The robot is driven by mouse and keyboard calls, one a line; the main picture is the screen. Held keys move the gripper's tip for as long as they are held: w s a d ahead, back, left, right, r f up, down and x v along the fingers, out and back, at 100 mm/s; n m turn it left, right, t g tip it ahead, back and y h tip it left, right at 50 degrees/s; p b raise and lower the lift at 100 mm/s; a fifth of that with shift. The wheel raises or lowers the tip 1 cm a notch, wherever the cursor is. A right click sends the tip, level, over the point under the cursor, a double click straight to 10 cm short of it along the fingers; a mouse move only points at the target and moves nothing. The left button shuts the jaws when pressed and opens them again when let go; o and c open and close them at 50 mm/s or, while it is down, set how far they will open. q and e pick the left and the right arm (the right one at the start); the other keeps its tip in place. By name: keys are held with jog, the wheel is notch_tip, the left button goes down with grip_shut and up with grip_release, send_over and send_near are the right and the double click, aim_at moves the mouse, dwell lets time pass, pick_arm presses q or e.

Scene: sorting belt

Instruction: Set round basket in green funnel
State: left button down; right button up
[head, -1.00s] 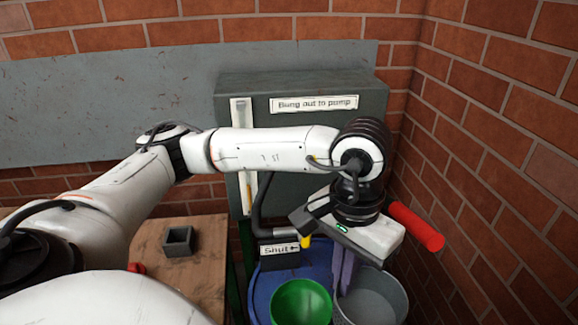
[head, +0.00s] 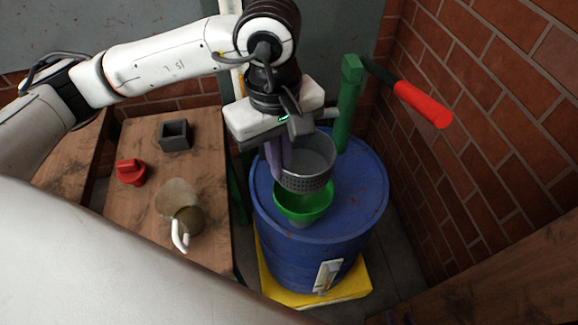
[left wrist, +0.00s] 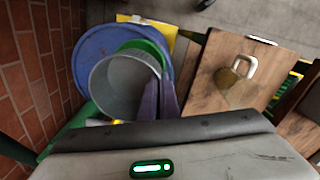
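The round basket (head: 306,165) is grey with a perforated wall, and it hangs upright from my left gripper (head: 281,165). The purple fingers are shut on its rim, at the basket's left side in the head view. The green funnel (head: 302,204) stands on top of the blue drum, below the basket, which hides its far part. I cannot tell whether the basket's bottom touches the funnel. In the left wrist view the basket (left wrist: 125,84) covers much of the funnel (left wrist: 152,50), beside my left gripper's fingers (left wrist: 159,100). My right gripper is not in view.
The blue drum (head: 365,200) stands on a yellow base (head: 330,293). A green pump post (head: 347,105) with a red handle (head: 423,104) rises behind it. The wooden table (head: 140,205) at left holds a grey square box (head: 175,135), a red object (head: 131,172) and a jug (head: 185,213).

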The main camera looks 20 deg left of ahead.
aim_at(291, 186)
pick_arm(q)
jog(key=d+n, duration=0.1)
jog(key=n, duration=0.1)
jog(key=d+f+n, duration=0.1)
jog(key=n, duration=0.1)
jog(key=shift+w, duration=0.1)
jog(key=shift+f+n, duration=0.1)
jog(key=shift+n, duration=0.4)
jog(key=shift+f+b, duration=1.35)
jog(key=shift+f, duration=1.05)
jog(key=shift+b, duration=0.4)
jog(key=shift+f+b, duration=1)
jog(key=shift+b, duration=0.15)
